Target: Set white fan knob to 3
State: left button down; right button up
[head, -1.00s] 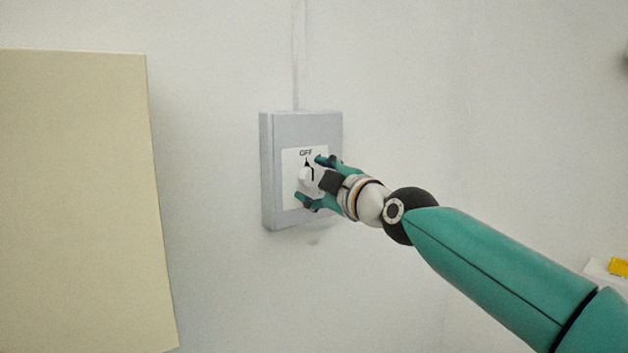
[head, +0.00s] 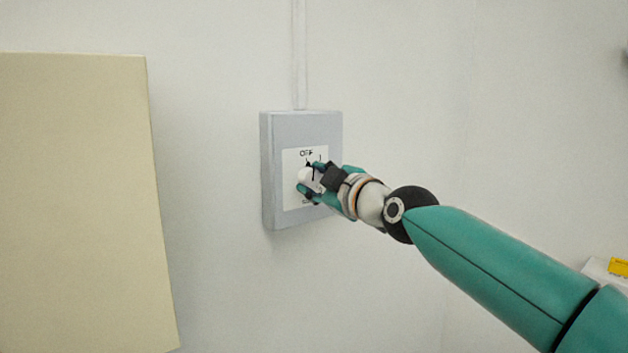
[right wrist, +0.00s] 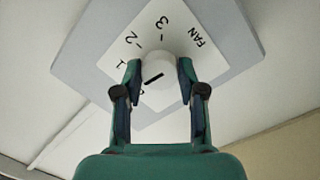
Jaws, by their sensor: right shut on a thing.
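The white fan knob (head: 305,174) sits on a white label plate on a grey wall box (head: 269,172). Its black mark points up toward OFF in the head view. In the right wrist view the knob (right wrist: 160,70) stands between the two fingers, with the mark toward the lower left; 1, 2, 3 and FAN are readable on the plate (right wrist: 178,22). My right gripper (head: 309,178) is shut on the knob, one finger on each side; it also shows in the right wrist view (right wrist: 159,72). My left gripper is not in view.
A cream panel (head: 75,200) stands at the left, apart from the box. A conduit (head: 299,55) runs up the wall from the box. A yellow item (head: 618,267) lies at the far right edge. The wall around the box is bare.

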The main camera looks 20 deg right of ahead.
jog(key=m+p, duration=0.1)
jog(key=m, duration=0.2)
jog(key=shift+f, duration=0.15)
jog(key=m, duration=0.4)
jog(key=shift+a+m+g+p, duration=0.1)
jog(key=shift+m+g+p, duration=0.2)
jog(key=shift+g+p, duration=0.1)
jog(key=m, duration=0.3)
jog(key=shift+y, duration=0.3)
jog(key=m, duration=0.4)
jog(key=shift+g+y+p, duration=0.3)
jog(key=shift+g+p, duration=0.05)
jog(key=shift+g, duration=0.05)
jog(key=m, duration=0.4)
jog(key=shift+y, duration=0.3)
jog(key=shift+f+m+y, duration=0.1)
jog(key=shift+m+y, duration=0.4)
jog(key=shift+m, duration=2)
